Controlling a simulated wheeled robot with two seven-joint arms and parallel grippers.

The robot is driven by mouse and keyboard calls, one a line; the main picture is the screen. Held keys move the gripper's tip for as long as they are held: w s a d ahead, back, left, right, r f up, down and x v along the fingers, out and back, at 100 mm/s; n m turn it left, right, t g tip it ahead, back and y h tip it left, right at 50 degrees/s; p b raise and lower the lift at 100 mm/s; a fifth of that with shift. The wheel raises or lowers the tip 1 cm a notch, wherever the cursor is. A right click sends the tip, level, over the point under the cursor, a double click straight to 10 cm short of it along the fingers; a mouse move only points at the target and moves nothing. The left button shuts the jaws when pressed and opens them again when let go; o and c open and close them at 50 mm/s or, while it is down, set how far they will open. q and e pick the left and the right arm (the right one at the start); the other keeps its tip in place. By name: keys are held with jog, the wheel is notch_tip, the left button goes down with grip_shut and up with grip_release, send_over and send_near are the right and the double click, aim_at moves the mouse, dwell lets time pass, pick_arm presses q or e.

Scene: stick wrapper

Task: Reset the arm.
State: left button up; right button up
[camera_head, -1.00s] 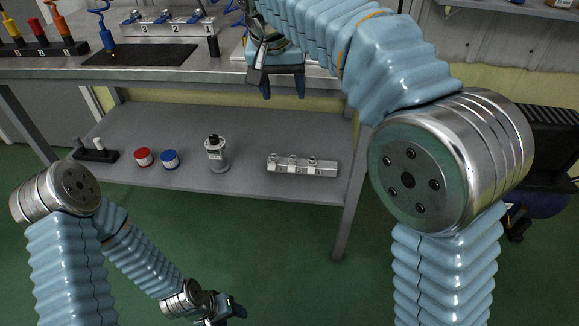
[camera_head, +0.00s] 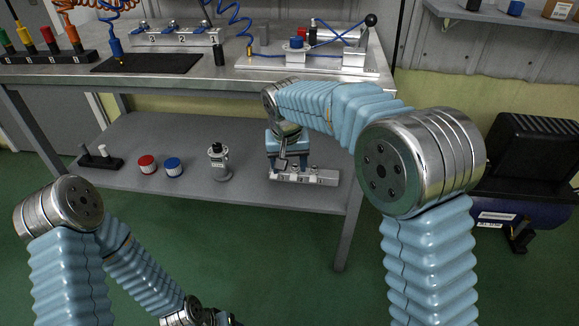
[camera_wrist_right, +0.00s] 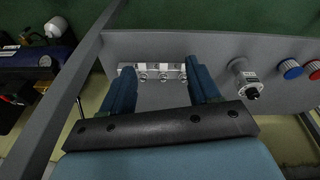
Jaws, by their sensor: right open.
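My right arm (camera_head: 350,112) is clad in ribbed light-blue sleeving and reaches in from the right. Its gripper (camera_head: 286,168) points down in front of the bench, near the lower shelf in the picture. In the right wrist view the two blue fingers of this gripper (camera_wrist_right: 162,82) stand wide apart with nothing between them. My left arm (camera_head: 135,265) is folded low at the left. Its gripper (camera_head: 222,320) is mostly cut off by the bottom edge, so its jaws cannot be made out.
The workbench (camera_head: 225,84) carries a fixture with a black-knobbed lever (camera_head: 371,20) and a black mat (camera_head: 150,63). Its lower shelf (camera_head: 245,185) holds a metal valve block (camera_head: 318,177), a cylinder (camera_head: 218,165), a red cap (camera_head: 147,165) and a blue cap (camera_head: 173,167). Green floor in front is free.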

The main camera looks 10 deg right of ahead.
jog(key=shift+f, duration=0.35)
jog(key=s+d+f+g+y, duration=0.1)
jog(key=s+f, duration=0.3)
jog(key=f, duration=0.8)
jog(key=s+d+f+g+y, duration=0.15)
jog(key=s+f, duration=0.35)
jog(key=f, duration=0.7)
jog(key=s+f+y, duration=0.1)
jog(key=s+f, duration=0.3)
jog(key=s, duration=0.5)
jog(key=s+f+y, duration=0.1)
jog(key=s+f, duration=0.4)
jog(key=s, duration=0.3)
jog(key=shift+s+a+f+m+t, duration=0.25)
jog(key=shift+s+a+m+t, duration=0.05)
jog(key=shift+s+t, duration=0.15)
jog(key=shift+y, duration=0.25)
